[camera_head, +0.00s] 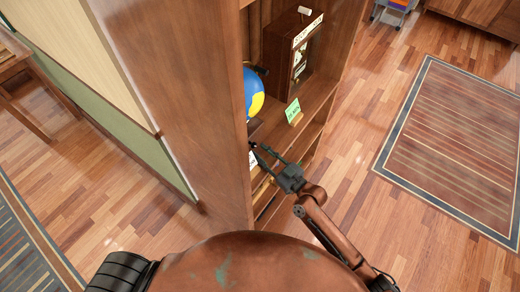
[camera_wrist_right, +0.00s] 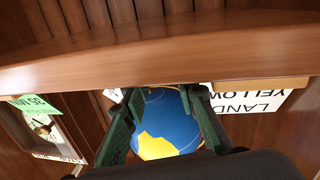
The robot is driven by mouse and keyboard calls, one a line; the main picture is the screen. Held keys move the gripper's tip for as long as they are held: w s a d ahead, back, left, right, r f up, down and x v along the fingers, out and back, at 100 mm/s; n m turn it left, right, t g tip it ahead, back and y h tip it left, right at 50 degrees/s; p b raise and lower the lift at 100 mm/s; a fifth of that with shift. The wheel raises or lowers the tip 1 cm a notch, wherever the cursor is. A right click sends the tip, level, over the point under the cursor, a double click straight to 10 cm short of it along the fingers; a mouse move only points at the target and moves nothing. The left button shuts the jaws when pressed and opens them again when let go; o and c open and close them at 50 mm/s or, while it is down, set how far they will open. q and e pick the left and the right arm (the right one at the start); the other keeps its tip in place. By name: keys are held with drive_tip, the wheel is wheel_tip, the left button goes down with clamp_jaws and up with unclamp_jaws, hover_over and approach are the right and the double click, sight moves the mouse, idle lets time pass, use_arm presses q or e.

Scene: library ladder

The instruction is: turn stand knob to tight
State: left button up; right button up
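A blue and yellow globe (camera_head: 254,92) stands on a bookcase shelf, partly hidden by the bookcase's side panel. A dark piece (camera_head: 262,70) shows beside its upper part; I cannot tell whether it is the stand knob. My right gripper (camera_head: 262,156) reaches to the shelf front, below the globe. In the right wrist view the globe (camera_wrist_right: 168,122) shows beyond and between the two spread fingers of the right gripper (camera_wrist_right: 164,98), which hold nothing visible. No knob can be made out clearly there. My left gripper is not in view.
The bookcase (camera_head: 185,100) has a tall side panel left of my right arm. A wooden clock case (camera_head: 290,50) and a green card (camera_head: 293,110) stand right of the globe. A white lettered sign (camera_wrist_right: 250,98) shows in the wrist view. Open floor lies right, with a rug (camera_head: 460,145).

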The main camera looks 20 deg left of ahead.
sight(252, 144)
drive_tip(key=shift+x, duration=1.25)
drive_tip(key=shift+d, duration=0.1)
drive_tip(key=shift+c, duration=0.6)
